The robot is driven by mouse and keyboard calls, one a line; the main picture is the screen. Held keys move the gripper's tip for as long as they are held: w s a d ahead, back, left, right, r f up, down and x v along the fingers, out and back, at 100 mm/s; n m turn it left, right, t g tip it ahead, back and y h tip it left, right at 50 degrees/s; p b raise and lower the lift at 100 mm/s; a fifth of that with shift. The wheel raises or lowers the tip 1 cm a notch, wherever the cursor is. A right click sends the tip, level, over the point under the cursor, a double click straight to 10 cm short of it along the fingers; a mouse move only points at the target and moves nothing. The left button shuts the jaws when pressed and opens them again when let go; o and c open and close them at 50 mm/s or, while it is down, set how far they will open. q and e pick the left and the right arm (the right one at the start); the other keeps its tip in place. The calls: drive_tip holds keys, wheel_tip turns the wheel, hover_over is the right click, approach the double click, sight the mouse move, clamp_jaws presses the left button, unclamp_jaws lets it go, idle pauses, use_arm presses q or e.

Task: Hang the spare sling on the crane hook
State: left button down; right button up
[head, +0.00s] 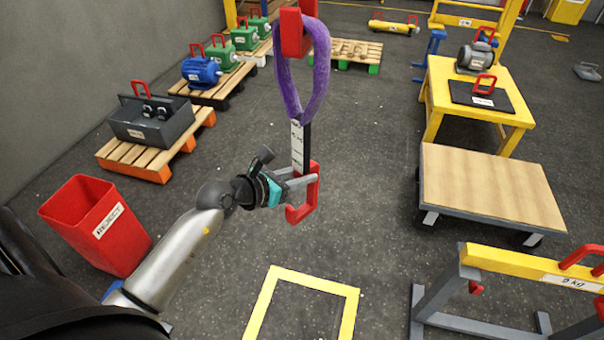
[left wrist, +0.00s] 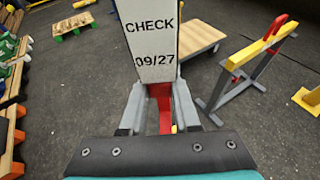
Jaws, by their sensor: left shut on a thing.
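The sling is a purple loop (head: 324,75) with a white tag (head: 297,145) and a dark strip below it and a red hook (head: 315,195) at its lower end. The loop hangs around the red crane hook (head: 293,40) at the top of the head view; whether its weight rests there I cannot tell. My left gripper (head: 297,184) is shut on the sling's lower part, by the tag's bottom and the red hook. In the left wrist view the tag (left wrist: 152,40) reads CHECK 09/27 and stands up beyond the fingers. My right gripper is out of view.
A red reject bin (head: 92,222) stands left of my arm. Pallets with a grey box (head: 150,120) and motors line the left wall. A wood-topped cart (head: 490,188), yellow table (head: 455,85) and yellow-beamed stand (head: 530,268) are right. Floor around the yellow outline (head: 262,300) is clear.

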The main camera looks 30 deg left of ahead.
use_arm(q)
drive_tip(key=c, duration=0.6)
unclamp_jaws()
drive_tip(key=shift+f, duration=0.15)
drive_tip(key=shift+o, duration=0.2)
drive_tip(key=shift+s+f, duration=0.1)
drive_tip(key=shift+f, duration=0.1)
drive_tip(key=v, duration=1.5)
drive_tip(key=shift+r, duration=0.3)
